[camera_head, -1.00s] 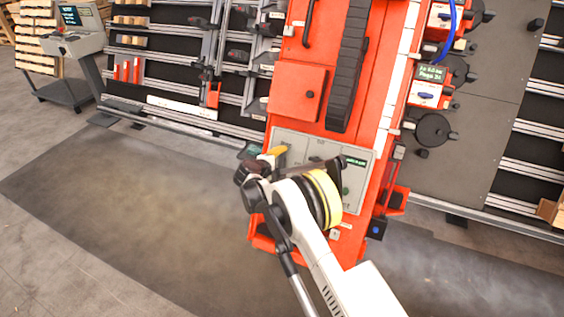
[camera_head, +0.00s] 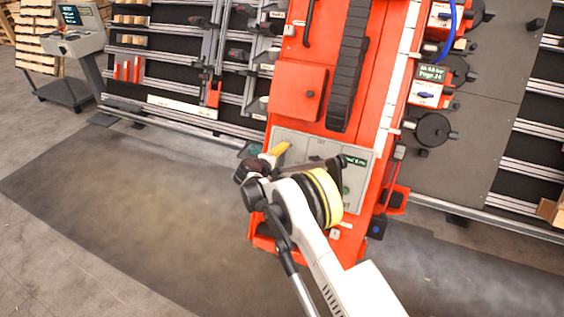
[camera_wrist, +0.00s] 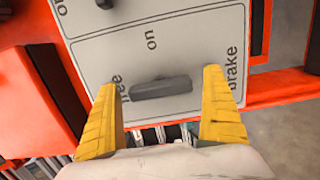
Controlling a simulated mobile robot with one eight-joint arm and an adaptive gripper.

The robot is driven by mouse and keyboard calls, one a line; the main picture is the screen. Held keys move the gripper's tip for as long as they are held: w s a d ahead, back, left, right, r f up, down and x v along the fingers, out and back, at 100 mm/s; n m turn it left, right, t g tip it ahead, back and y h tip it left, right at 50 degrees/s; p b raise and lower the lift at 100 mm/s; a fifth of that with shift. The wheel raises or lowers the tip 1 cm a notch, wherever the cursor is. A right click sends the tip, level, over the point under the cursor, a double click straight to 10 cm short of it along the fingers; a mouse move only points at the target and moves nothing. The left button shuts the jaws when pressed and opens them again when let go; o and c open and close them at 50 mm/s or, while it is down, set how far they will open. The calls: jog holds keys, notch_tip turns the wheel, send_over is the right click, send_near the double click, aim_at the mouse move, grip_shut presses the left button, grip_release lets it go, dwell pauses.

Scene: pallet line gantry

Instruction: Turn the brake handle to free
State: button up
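The brake handle (camera_wrist: 161,88) is a short dark grey bar on a pale grey panel (camera_wrist: 100,52), seen in the wrist view. It lies nearly level in the picture, between the printed word "brake" on the right and a partly covered word ending in "ee" on the left. My gripper (camera_wrist: 160,82) is open, with one yellow finger on each side of the handle and a visible gap at both ends. In the head view, a yellow finger of my gripper (camera_head: 280,149) shows at the panel's left part; my wrist hides the handle there.
The panel sits on an orange machine column (camera_head: 298,95). Another dark knob (camera_wrist: 105,3) is at the wrist view's top edge. A rack of rails and tools (camera_head: 205,70) stands behind. A console (camera_head: 75,43) is at far left. The floor left of the column is clear.

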jog(key=v, duration=1.2)
dwell(0.3)
jog(key=s+d+r+m+g, duration=0.2)
jog(key=d+r+m, duration=0.1)
jog(key=d+r, duration=0.7)
jog(key=s+d+r+m+g+y, duration=0.1)
jog(key=s+d+r+m+y, duration=0.15)
jog(key=s+d+r, duration=0.9)
jog(key=s+d+m+y, duration=0.1)
jog(key=s+d+m, duration=0.2)
jog(key=s, duration=1)
jog(key=s+d+m+g+y, duration=0.1)
jog(key=s+d+m, duration=0.3)
jog(key=s, duration=1)
jog(key=shift+d+m+y, duration=0.3)
jog(key=shift+m+y, duration=0.05)
jog(key=shift+y, duration=0.1)
